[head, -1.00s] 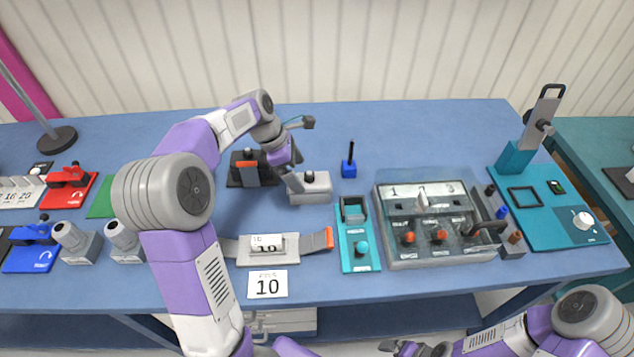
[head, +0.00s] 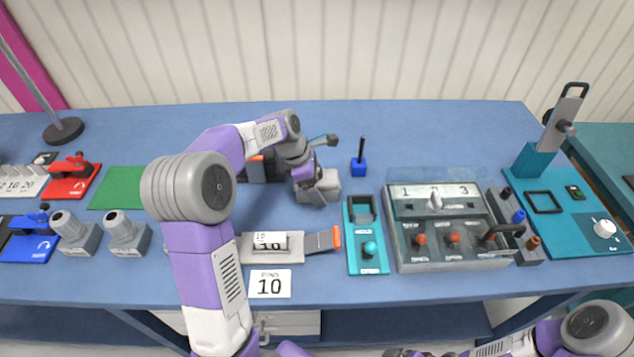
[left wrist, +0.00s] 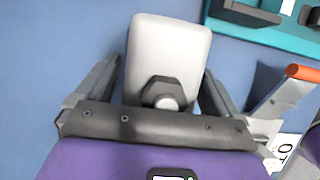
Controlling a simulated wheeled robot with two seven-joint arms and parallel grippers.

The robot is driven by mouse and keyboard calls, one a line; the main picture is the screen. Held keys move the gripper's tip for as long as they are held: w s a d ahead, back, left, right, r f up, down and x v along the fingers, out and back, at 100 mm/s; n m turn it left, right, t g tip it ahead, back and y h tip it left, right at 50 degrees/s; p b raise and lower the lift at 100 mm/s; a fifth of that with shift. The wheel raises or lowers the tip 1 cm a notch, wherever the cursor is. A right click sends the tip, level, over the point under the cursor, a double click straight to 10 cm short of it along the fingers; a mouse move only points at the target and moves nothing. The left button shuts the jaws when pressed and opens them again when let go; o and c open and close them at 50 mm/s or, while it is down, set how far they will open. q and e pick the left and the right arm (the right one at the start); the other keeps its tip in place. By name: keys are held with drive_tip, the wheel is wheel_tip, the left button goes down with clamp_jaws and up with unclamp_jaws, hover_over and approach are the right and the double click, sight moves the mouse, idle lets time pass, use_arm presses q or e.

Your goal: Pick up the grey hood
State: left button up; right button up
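The grey hood (head: 332,184) is a light grey box with rounded edges, standing on the blue table behind the teal unit. In the left wrist view the hood (left wrist: 170,45) shows a dark hexagonal knob with a light centre on top. My left gripper (head: 314,188) is over it, pointing down, and hides part of it in the head view. In the left wrist view its two fingers (left wrist: 160,72) are spread, one on each side of the hood and knob, with no clear grip. My right gripper (head: 398,352) is barely in view at the bottom edge.
A black stand with an orange part (head: 256,168) is just left of the hood. A small blue block with an upright pin (head: 359,165) is behind right. The teal unit (head: 367,250) and the grey switch box (head: 450,252) stand to the right. A green mat (head: 118,187) is left.

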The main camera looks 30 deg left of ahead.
use_arm(q)
drive_tip(key=c, duration=1.2)
